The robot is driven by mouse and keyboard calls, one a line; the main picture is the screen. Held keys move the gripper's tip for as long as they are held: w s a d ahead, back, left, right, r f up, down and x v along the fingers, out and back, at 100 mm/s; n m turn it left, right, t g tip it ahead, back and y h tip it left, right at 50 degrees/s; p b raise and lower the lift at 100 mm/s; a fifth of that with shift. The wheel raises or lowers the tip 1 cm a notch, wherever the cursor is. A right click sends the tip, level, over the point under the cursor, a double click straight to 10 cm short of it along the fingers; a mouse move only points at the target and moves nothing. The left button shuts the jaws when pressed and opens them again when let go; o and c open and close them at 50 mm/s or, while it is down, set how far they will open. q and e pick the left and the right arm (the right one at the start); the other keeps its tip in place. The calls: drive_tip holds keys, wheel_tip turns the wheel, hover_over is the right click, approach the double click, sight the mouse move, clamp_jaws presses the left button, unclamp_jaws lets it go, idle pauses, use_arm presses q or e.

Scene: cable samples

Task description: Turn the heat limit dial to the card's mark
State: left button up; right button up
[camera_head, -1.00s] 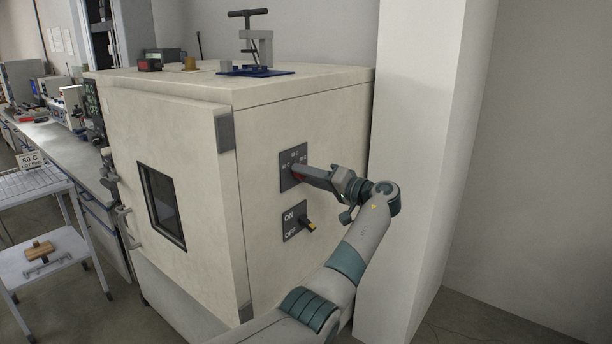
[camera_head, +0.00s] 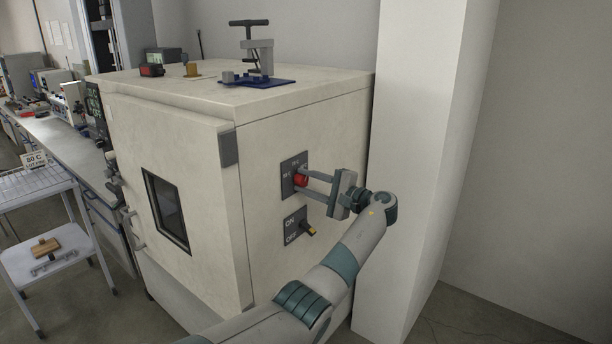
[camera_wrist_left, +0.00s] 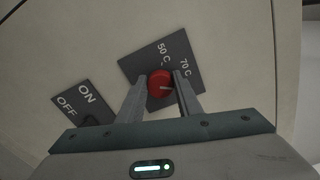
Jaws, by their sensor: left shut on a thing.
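The heat limit dial (camera_head: 301,180) is a red knob on a dark plate (camera_head: 290,164) on the side of the cream oven. My left gripper (camera_head: 302,180) has its fingers on either side of the knob and is shut on it. In the left wrist view, the red dial (camera_wrist_left: 160,84) sits between the fingertips, with a pale line on its face. The plate there shows 50 C and 70 C; part of it is hidden by the fingers. The card (camera_head: 34,160) stands on the trolley at left; its first digit is hard to read. My right gripper is out of view.
Below the dial is an ON/OFF switch (camera_head: 308,230) with a yellow-tipped lever, close under my left gripper. A white pillar (camera_head: 420,130) stands just right of the oven. A blue-based press (camera_head: 258,82) and small items stand on the oven top.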

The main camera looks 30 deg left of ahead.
use_arm(q)
drive_tip(key=m+p, duration=0.3)
drive_tip(key=shift+w+r+m, duration=0.1)
drive_tip(key=shift+r+m, duration=0.2)
drive_tip(key=shift+r, duration=0.1)
drive_tip(key=shift+f+m+p, duration=0.2)
drive_tip(key=shift+m+p, duration=0.55)
drive_tip(key=shift+m, duration=0.35)
drive_tip(key=o, duration=1)
drive_tip(key=shift+d+f, duration=0.1)
drive_tip(key=shift+o, duration=0.2)
drive_tip(key=shift+w, duration=0.1)
